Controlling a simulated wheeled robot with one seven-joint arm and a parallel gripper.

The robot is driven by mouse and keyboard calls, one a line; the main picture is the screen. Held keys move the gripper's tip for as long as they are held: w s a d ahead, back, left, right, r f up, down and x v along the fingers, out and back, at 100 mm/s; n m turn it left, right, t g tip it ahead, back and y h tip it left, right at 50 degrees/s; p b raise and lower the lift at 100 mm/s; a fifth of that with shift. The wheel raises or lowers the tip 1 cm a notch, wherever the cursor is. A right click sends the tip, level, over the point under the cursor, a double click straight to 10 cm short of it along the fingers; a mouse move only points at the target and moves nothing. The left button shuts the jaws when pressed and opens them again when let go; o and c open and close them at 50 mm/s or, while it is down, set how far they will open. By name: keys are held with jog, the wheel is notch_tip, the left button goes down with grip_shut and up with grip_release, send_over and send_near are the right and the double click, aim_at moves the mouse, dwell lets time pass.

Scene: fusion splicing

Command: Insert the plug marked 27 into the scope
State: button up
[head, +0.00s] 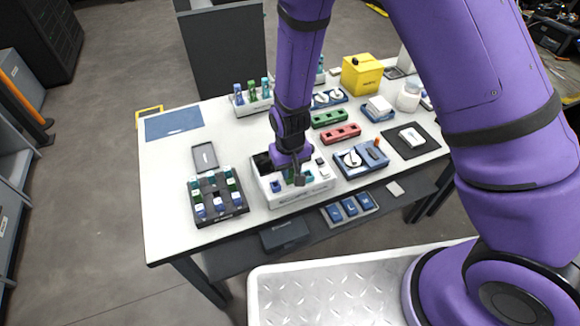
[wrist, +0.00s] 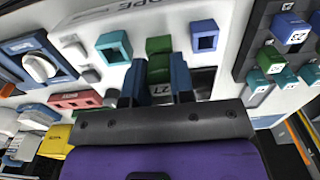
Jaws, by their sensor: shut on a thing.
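My gripper (wrist: 157,84) is shut on the plug marked 27 (wrist: 160,90), a green plug with a dark label between the two fingers. The white scope (wrist: 180,13) lies beyond the fingers, with a teal port (wrist: 114,46), a green port (wrist: 158,45) and a blue port (wrist: 204,36). The plug lines up roughly with the green port; I cannot tell whether they touch. In the head view, my gripper (head: 298,178) is over the scope (head: 312,195), and the arm hides part of it. The plug is not clear there.
A black tray (head: 228,211) with several coloured plugs stands left of the scope, also at right in the wrist view (wrist: 247,47). A blue dial unit (head: 372,168), red block (head: 341,133) and green block (head: 329,118) stand to the right. The table's left front (head: 165,235) is clear.

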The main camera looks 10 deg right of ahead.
jog(key=shift+f, duration=0.2)
dwell(0.5)
jog(key=o, duration=0.9)
jog(key=shift+c, duration=0.2)
jog(key=shift+r, duration=3)
jog(key=shift+r, duration=0.1)
